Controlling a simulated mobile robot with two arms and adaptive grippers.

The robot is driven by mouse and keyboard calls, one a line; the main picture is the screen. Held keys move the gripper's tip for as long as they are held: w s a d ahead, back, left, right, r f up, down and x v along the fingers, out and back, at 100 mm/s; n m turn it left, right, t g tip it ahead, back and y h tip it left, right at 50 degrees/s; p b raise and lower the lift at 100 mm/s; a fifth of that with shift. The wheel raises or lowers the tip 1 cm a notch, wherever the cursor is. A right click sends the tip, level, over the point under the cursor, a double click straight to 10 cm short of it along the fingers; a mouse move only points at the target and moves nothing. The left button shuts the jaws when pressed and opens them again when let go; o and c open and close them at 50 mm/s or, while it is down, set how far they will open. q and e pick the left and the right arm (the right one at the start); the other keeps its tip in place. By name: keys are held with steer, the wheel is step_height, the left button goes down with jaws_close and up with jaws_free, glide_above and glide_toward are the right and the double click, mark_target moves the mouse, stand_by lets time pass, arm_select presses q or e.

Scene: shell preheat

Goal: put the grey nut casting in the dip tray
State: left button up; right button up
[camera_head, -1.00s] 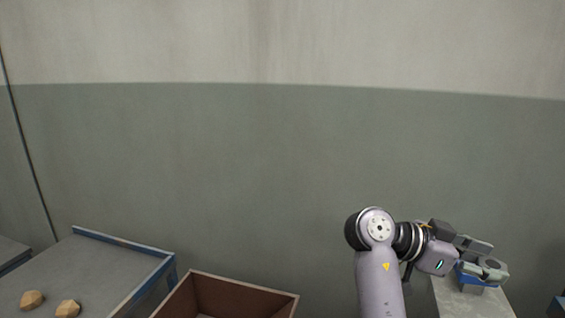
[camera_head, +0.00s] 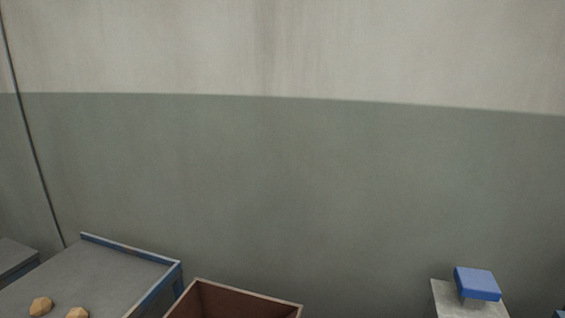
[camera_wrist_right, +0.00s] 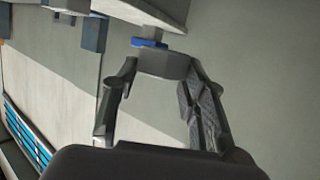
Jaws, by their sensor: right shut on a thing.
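The grey nut casting (camera_wrist_right: 165,62) is between the fingertips of my right gripper (camera_wrist_right: 163,68) in the right wrist view. The gripper is shut on it, and the casting looks many-sided. The blue-topped stand (camera_head: 477,284) at the lower right of the head view has nothing on it. A blue piece (camera_wrist_right: 150,43) shows just beyond the casting in the wrist view. My right arm is out of the head view, and my left gripper is in no view. I cannot tell which thing is the dip tray.
A grey table (camera_head: 105,272) with a raised blue edge stands at the left, bearing two tan lumps, one (camera_head: 41,307) and another (camera_head: 77,313). An open brown box (camera_head: 240,293) is at the bottom middle. A plain wall (camera_head: 290,180) stands behind.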

steer(key=shift+f+n+t+y, duration=0.3)
steer(key=shift+n+t+y, duration=0.4)
steer(key=shift+n+y, duration=0.15)
steer(key=shift+d+n+t+y, duration=0.1)
steer(key=shift+n+t+y, duration=0.35)
steer(key=shift+n, duration=0.1)
steer(key=shift+r+n+t+y, duration=0.25)
steer(key=shift+n+t+y, duration=0.5)
steer(key=shift+n+y, duration=0.25)
steer(key=w+n+y, duration=0.1)
steer(key=w+n+t+y, duration=0.1)
steer(key=n+y, duration=0.1)
steer(key=shift+w+f+y, duration=0.3)
steer(key=shift+w+y, duration=0.1)
steer(key=shift+w+a+r+n+t+y, duration=0.1)
steer(key=shift+w+r+n+t+y, duration=0.15)
steer(key=shift+n+y, duration=0.5)
steer(key=shift+w+a+r+n+t+y, duration=0.15)
steer(key=shift+w+n+y, duration=0.15)
steer(key=shift+n+y, duration=0.4)
